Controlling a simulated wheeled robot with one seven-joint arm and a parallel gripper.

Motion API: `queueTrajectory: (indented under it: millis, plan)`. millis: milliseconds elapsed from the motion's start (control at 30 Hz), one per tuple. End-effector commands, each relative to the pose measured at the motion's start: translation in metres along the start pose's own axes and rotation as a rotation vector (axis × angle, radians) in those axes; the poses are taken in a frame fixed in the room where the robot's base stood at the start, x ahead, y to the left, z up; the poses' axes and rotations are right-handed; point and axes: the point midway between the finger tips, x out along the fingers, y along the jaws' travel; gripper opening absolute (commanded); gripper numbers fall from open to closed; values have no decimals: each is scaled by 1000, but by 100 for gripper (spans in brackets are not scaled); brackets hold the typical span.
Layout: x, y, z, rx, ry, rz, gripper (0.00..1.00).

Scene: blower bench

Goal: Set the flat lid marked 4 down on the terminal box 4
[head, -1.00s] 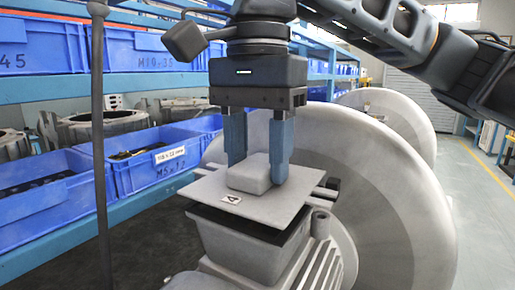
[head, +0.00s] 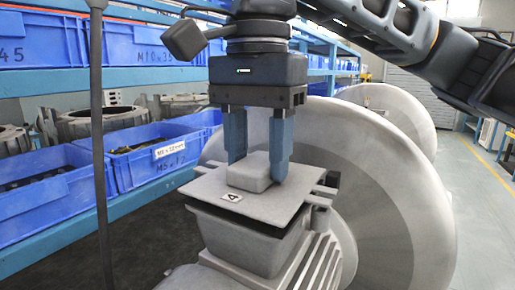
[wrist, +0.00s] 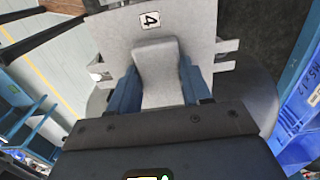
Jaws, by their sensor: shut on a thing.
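The flat lid marked 4 (head: 272,210) is a grey plate with a raised block on top and a small white label reading 4. My gripper (head: 259,165) is shut on the block, one blue finger on each side. The lid also shows in the wrist view (wrist: 192,30), with its label at the far edge. The grey terminal box 4 (head: 243,248) is directly below the lid. The lid lies level over its dark top edge, very close to it. I cannot tell for sure whether they touch all round.
A large grey round blower housing (head: 385,190) stands right behind the box. Blue bins (head: 150,165) on blue shelves line the left. A thin dark upright post (head: 99,150) stands in the left foreground. The floor at the right is clear.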

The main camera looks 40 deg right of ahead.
Motion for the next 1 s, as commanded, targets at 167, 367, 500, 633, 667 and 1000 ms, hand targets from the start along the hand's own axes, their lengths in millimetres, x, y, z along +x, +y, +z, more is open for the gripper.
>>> queueTrajectory:
  millis: [167,367,500,633,667,1000]
  plan:
    - [2,0,0,0,0,0,13]
    - [4,0,0,0,0,0,13]
    - [6,0,0,0,0,0,13]
    - [7,0,0,0,0,0,13]
    - [8,0,0,0,0,0,13]
    - [11,0,0,0,0,0,13]
